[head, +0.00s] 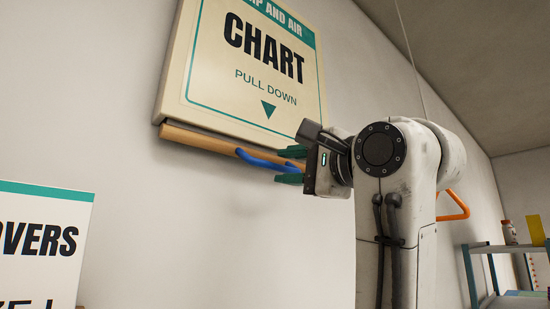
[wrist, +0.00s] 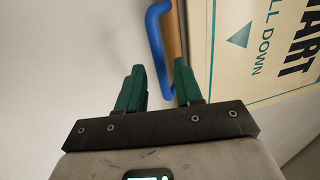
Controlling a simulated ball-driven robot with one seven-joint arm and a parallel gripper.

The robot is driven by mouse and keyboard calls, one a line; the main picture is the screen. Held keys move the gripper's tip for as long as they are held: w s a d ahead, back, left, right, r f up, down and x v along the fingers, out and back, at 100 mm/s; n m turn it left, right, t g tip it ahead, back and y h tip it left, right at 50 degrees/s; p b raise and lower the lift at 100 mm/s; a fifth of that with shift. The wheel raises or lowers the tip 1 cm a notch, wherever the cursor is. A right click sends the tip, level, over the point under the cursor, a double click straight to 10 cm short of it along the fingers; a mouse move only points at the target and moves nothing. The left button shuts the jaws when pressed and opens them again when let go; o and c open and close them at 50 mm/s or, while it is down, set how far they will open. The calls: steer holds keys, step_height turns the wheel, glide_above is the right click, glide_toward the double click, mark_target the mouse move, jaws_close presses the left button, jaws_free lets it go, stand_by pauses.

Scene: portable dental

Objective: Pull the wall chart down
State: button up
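The wall chart (head: 262,65) hangs high on the wall, cream with a green border, the word CHART, "PULL DOWN" and a down arrow. A wooden bar (head: 200,139) runs along its lower edge. A blue handle (head: 262,162) is fixed to the bar. My gripper (head: 285,165) is at the handle's right part in the head view. In the wrist view my gripper (wrist: 160,82) has its two green fingers apart, with a gap between them.
A white sign (head: 42,245) with a green top stands at the lower left. A shelf (head: 500,248) with a small bottle (head: 509,232) and other items is at the right. An orange bar (head: 455,207) shows behind my arm. The wall below the chart is clear.

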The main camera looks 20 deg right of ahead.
mark_target(277, 167)
steer(key=shift+p+x, duration=0.6)
steer(key=shift+x, duration=1.5)
jaws_close()
